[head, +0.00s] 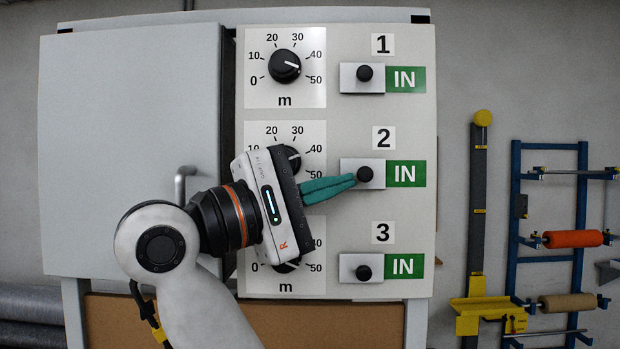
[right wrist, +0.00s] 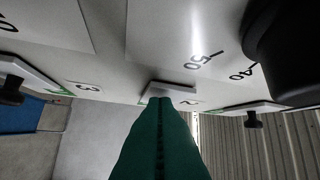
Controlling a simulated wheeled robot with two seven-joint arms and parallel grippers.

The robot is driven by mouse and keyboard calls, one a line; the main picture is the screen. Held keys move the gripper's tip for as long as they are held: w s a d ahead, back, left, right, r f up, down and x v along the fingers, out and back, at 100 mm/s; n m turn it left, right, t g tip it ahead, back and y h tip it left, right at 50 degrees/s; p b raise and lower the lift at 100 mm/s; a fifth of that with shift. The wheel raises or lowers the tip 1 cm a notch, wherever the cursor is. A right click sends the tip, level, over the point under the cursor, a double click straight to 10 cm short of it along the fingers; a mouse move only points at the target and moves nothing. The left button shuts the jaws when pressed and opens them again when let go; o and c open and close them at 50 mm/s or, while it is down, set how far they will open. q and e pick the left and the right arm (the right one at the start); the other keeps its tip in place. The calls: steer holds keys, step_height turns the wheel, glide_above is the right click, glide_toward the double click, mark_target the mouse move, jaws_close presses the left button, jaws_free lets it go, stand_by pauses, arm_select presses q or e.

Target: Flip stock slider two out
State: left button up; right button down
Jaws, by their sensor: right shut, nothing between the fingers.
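Stock slider two is a black knob (head: 365,174) on a light plate (head: 347,165), under the label 2 on the grey panel. A green IN sign (head: 405,174) shows to its right. My right gripper (head: 353,180) is shut and empty. Its teal fingertips are at the left edge of the knob; I cannot tell whether they touch it. In the right wrist view the fingers (right wrist: 160,102) reach up to slider two's plate (right wrist: 172,88), and they hide the knob. My left gripper is not in view.
Slider one (head: 365,73) is above and slider three (head: 363,272) below, both with green IN signs. Dial two (head: 291,158) is partly behind my gripper. A door handle (head: 182,182) stands out at the left. A rack (head: 515,240) stands to the right.

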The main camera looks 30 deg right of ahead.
mark_target(382, 186)
stand_by(0.3)
steer(key=s+d+b, duration=0.2)
steer(key=d, duration=0.1)
steer(key=s+d+b, duration=0.1)
steer(key=d, duration=0.1)
steer(key=shift+f+b, duration=0.15)
steer(key=shift+b, duration=0.15)
